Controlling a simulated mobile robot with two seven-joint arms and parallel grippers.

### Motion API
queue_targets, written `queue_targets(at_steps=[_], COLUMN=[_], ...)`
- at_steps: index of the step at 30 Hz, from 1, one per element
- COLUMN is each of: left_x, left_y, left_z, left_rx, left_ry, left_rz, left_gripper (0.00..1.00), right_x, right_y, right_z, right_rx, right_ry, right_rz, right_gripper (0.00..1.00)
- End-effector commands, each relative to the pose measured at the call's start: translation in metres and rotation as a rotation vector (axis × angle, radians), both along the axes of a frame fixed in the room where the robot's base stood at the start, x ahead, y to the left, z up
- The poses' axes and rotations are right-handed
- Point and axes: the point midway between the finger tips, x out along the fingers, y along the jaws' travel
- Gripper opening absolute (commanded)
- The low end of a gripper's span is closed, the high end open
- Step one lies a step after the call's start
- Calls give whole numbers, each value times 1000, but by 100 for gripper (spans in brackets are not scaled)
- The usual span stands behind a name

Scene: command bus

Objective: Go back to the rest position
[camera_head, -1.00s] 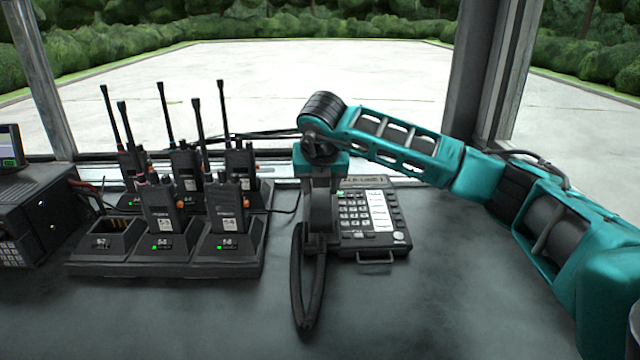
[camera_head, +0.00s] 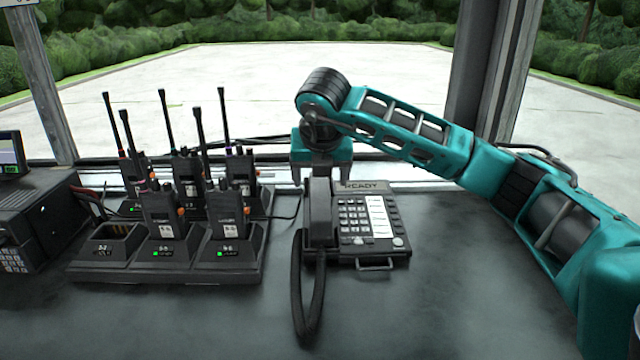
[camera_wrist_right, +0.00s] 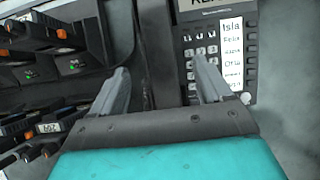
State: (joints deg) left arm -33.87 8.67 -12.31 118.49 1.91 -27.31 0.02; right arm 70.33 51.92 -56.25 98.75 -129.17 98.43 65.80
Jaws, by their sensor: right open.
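My right gripper (camera_head: 321,172) points down just above the handset end of the desk phone, its two fingers apart and empty. In the right wrist view the open fingers (camera_wrist_right: 160,78) stand to either side of the dark handset (camera_wrist_right: 155,45), which runs between them. In the head view the handset (camera_head: 320,212) rests on the left side of the phone (camera_head: 372,240), its coiled cord hanging in a loop in front. The phone's display reads READY. My left gripper is not in view.
A charger dock (camera_head: 190,270) with several upright radios and tall antennas stands left of the phone; its front left slot is empty. A black radio unit (camera_head: 40,215) sits at the far left. The desk (camera_head: 440,300) right of the phone is clear.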

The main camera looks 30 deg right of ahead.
Motion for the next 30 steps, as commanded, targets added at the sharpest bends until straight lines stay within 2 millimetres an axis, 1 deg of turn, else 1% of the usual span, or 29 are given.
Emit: queue_targets(at_steps=[1,3,6,9,13,19,22,23,26,28,30], left_x=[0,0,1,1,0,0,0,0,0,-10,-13], left_y=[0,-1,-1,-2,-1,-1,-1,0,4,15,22], left_z=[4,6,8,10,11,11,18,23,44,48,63], left_rx=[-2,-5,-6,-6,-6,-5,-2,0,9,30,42], left_ry=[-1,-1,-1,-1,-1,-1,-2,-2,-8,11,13], left_rz=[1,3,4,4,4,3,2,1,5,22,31], left_gripper=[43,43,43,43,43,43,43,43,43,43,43], right_x=[-4,-11,-19,-25,-30,-31,-31,-31,-31,-31,-31], right_y=[3,7,12,16,19,19,19,19,19,19,19], right_z=[13,26,41,53,60,62,71,76,102,125,149], right_rx=[1,0,1,0,2,1,1,1,1,1,1], right_ry=[-4,-3,-3,-3,-1,1,-1,-1,-1,-2,-1], right_rz=[2,1,2,1,0,-1,0,0,0,0,0], right_gripper=[78,78,78,78,78,78,78,78,78,78,78])
